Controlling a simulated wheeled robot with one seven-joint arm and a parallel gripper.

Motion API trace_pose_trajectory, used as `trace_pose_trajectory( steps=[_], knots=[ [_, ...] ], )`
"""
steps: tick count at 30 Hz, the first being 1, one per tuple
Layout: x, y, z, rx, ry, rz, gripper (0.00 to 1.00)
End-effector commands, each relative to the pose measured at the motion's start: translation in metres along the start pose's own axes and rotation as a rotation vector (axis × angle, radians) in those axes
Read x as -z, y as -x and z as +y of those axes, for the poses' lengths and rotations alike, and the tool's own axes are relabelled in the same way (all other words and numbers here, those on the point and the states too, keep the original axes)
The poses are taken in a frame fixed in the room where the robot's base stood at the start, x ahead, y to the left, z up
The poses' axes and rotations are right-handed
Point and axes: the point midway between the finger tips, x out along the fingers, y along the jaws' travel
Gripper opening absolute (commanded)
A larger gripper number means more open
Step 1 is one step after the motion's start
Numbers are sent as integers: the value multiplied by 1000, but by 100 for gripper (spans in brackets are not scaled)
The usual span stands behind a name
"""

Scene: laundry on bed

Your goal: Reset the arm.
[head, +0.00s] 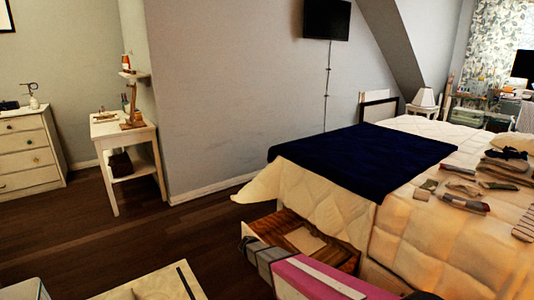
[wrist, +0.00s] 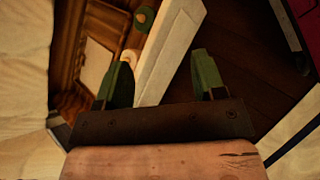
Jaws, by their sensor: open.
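My gripper (wrist: 162,57) is open in the wrist view, with its two green fingers apart. The white front panel of an open drawer (wrist: 172,45) shows between and beyond the fingers; I cannot tell whether they touch it. A round knob-like part (wrist: 130,56) shows close to the left finger. In the head view, my pink and grey arm reaches in from the bottom toward the open drawer (head: 345,260) under the bed. The fingers cannot be made out there.
The bed (head: 325,195) carries a dark blue blanket (head: 365,155) and several folded clothes (head: 465,190). A white side table (head: 125,130) and a dresser (head: 28,150) stand at the left. Dark wooden floor (head: 165,235) is clear between them and the bed.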

Motion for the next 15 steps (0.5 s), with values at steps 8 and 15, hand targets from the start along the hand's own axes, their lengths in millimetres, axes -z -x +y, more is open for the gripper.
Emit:
trace_pose_trajectory(
  steps=[8, 15],
  knots=[
    [-138, -7, -2, 335, -429, 205, 63],
    [-228, 4, -12, 606, -799, 354, 63]
  ],
)
